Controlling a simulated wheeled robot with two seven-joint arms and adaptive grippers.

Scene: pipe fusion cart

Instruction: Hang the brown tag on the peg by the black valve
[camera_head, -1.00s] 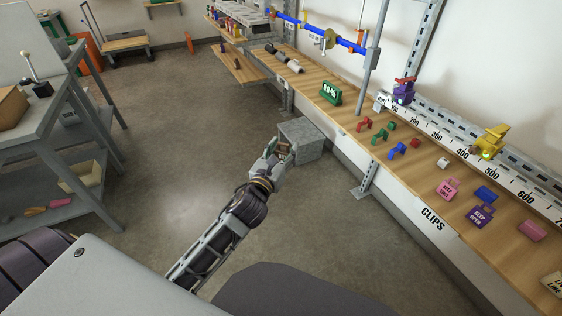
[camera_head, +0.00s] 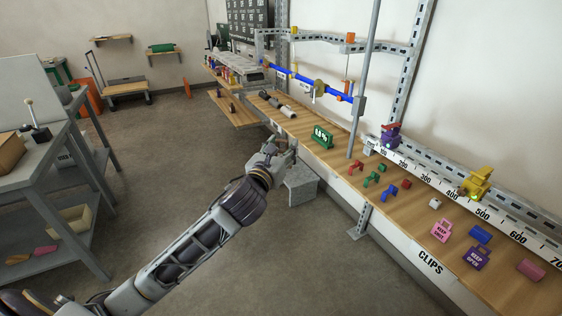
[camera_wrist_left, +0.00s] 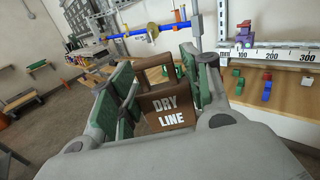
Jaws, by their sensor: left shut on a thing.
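The brown tag (camera_wrist_left: 168,108), lettered "DRY LINE", is in my left gripper (camera_wrist_left: 160,84), between its green-padded fingers in the left wrist view. In the head view, my left gripper (camera_head: 284,150) is in the air beside the front edge of the workbench (camera_head: 345,172); the tag cannot be made out there. A blue pipe (camera_head: 335,93) with a brass-coloured valve (camera_head: 319,87) runs above the bench's far part. I cannot pick out a black valve or its peg for certain. My right gripper is out of view.
A grey block (camera_head: 300,182) stands on the floor below the gripper. A grey shelf cart (camera_head: 60,155) is at left; floor between is clear.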

